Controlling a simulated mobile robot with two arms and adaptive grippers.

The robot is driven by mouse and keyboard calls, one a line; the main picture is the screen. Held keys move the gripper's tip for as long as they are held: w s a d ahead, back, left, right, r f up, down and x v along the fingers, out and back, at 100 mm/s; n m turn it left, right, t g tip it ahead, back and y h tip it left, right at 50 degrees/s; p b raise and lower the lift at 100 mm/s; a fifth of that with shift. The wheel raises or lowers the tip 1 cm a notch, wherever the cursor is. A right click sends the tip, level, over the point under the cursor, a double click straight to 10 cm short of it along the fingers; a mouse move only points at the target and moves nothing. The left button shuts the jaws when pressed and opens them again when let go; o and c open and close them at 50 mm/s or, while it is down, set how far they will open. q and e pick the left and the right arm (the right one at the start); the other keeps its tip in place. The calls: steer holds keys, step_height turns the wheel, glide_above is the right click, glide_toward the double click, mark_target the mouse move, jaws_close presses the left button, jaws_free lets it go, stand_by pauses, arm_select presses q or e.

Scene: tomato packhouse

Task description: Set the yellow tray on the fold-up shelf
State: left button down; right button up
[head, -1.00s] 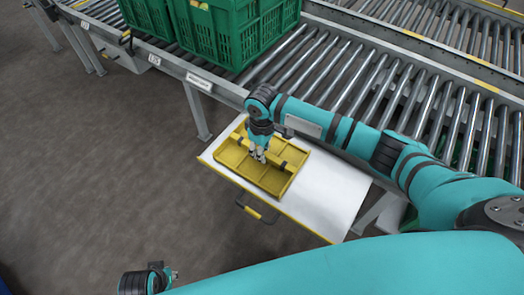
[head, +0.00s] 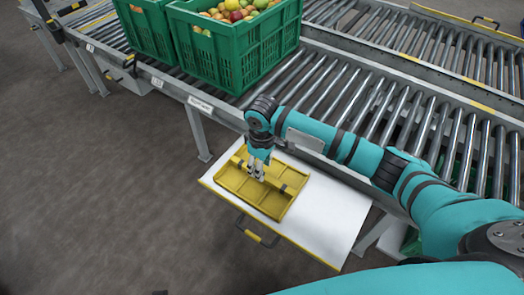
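The yellow tray (head: 270,205) is shallow and ribbed, with a raised bar across its middle. It appears to lie flat on the left part of the white fold-up shelf (head: 335,215), which sticks out level from the conveyor's side. My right gripper (head: 256,174) points down at the tray's bar from above, and its fingers look closed on the bar. The fingertips are small and partly merge with the bar. My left gripper cannot be made out; only a dark sliver shows at the bottom edge.
A roller conveyor (head: 345,85) runs behind the shelf, with a green crate of tomatoes (head: 225,55) and another green crate (head: 143,32) on it. A yellow-and-black handle (head: 257,237) sticks out at the shelf's front edge. The floor at left is clear.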

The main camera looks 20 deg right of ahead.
arm_select(q)
steer(key=s+f+p, duration=0.1)
steer(key=s+f, duration=0.2)
steer(key=f, duration=0.2)
steer(key=shift+a+f, duration=0.2)
arm_select(e)
step_height(320, 180, up, 8)
steer(key=shift+f, duration=0.15)
